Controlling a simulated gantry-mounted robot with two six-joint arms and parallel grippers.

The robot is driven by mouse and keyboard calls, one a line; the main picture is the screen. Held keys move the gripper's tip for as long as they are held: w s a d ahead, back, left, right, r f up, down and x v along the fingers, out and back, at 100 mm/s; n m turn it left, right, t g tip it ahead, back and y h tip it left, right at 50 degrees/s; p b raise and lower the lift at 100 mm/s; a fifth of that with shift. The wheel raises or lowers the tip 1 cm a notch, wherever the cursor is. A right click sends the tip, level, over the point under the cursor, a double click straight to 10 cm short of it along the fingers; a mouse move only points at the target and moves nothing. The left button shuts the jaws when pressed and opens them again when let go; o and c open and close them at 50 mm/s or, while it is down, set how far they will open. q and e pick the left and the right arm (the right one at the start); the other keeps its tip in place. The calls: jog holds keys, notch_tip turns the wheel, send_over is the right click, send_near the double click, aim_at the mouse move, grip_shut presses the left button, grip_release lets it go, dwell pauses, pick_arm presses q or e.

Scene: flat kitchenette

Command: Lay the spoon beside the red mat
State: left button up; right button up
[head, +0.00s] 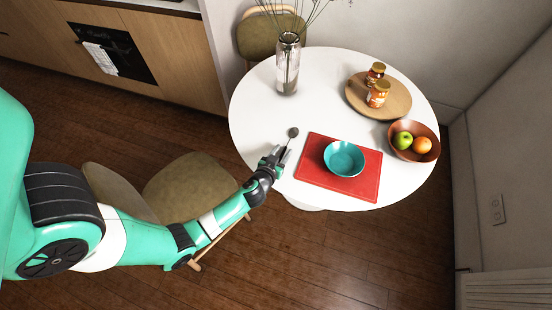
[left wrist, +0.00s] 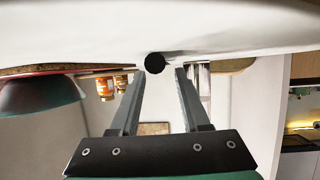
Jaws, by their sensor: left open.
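The dark spoon (head: 293,132) is on the white table just left of the red mat (head: 312,186), its round end toward the back. My left gripper (head: 278,155) is at the near end of the spoon, low over the table, and partly hides the handle. In the left wrist view the table is at the top and the spoon's dark round end (left wrist: 155,63) shows between the tips of my open fingers (left wrist: 160,75). I cannot tell whether the fingers touch the spoon. My right gripper is not in view.
A teal bowl (head: 344,158) stands on the red mat. A glass vase (head: 288,65) stands at the back left, a round board (head: 357,100) with two jars behind the mat, and a fruit bowl (head: 428,154) at the right. A chair (head: 190,190) is below my left arm.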

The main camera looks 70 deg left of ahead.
pick_arm(q)
jog(key=p+v, duration=0.1)
jog(key=v, duration=1)
jog(key=shift+s+d, duration=0.1)
jog(key=shift+s, duration=0.05)
jog(key=w+d+r+t+h, duration=0.1)
jog(key=w+d+r+t, duration=0.15)
jog(key=w+r, duration=0.55)
jog(key=w+d+r+m+t, duration=0.1)
jog(key=w+d+r+t, duration=0.2)
jog(key=r, duration=1)
jog(key=w+d+r+t+h, duration=0.1)
jog(key=w+r+t, duration=0.1)
jog(key=w+r, duration=0.7)
jog(key=s+d+r+m+t+h, duration=0.3)
jog(key=d+r, duration=0.1)
jog(key=r, duration=0.7)
jog(key=s+d+r+m+t+h, duration=0.3)
jog(key=s+d+r+t, duration=0.1)
jog(key=r, duration=0.8)
jog(key=s+d+r+m+t+h, duration=0.2)
jog(key=s+d+r+t+h, duration=0.1)
jog(key=r, duration=0.9)
jog(key=shift+s+d+m+h, duration=0.3)
jog(key=shift+s+d+m, duration=0.1)
jog(key=shift+s+d, duration=0.15)
